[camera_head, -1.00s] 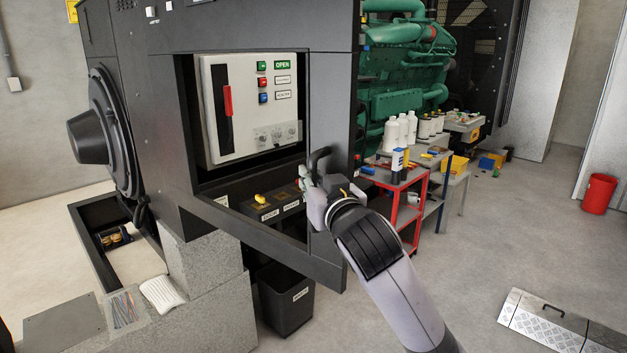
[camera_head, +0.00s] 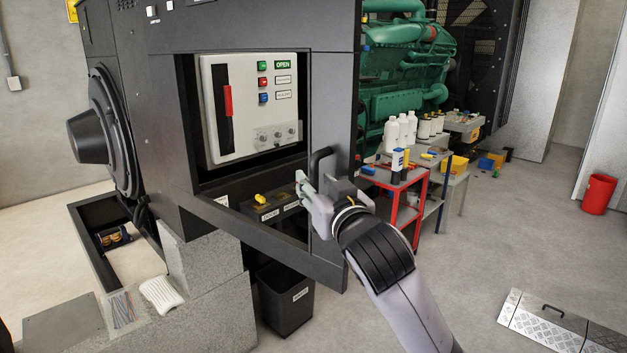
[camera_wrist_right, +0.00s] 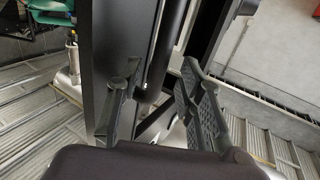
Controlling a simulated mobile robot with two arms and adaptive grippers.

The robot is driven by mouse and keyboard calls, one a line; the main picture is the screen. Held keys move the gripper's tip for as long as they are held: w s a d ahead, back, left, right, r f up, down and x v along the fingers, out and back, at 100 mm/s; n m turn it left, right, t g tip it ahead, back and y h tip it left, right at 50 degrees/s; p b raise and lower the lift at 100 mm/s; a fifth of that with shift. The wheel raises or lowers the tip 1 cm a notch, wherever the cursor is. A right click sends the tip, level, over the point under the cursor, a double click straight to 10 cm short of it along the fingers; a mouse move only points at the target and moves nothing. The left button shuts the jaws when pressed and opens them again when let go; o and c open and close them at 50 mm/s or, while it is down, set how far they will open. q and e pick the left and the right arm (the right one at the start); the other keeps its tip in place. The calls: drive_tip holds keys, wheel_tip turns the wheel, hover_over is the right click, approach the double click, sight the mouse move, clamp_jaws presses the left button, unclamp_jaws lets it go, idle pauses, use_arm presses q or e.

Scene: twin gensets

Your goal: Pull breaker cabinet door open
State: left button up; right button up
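The dark grey breaker cabinet door (camera_head: 333,93) has a large window opening, through which a white breaker panel (camera_head: 270,112) shows. A black upright bar handle (camera_head: 320,160) stands on the door's right part. My right gripper (camera_head: 312,187) is at the lower part of this handle. In the right wrist view my right gripper (camera_wrist_right: 158,85) has its two fingers spread apart, with the dark handle bar (camera_wrist_right: 152,80) between them. A gap shows beside the bar, so the fingers are not closed on it. My left gripper is not in view.
A red cart (camera_head: 408,200) with bottles stands right of the door, before a green engine (camera_head: 405,80). A black bin (camera_head: 285,298) stands below the cabinet. A red bucket (camera_head: 598,194) and a metal floor plate (camera_head: 555,322) are at right. Floor between is clear.

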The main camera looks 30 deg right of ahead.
drive_tip(key=s, duration=0.5)
drive_tip(key=shift+a, duration=0.4)
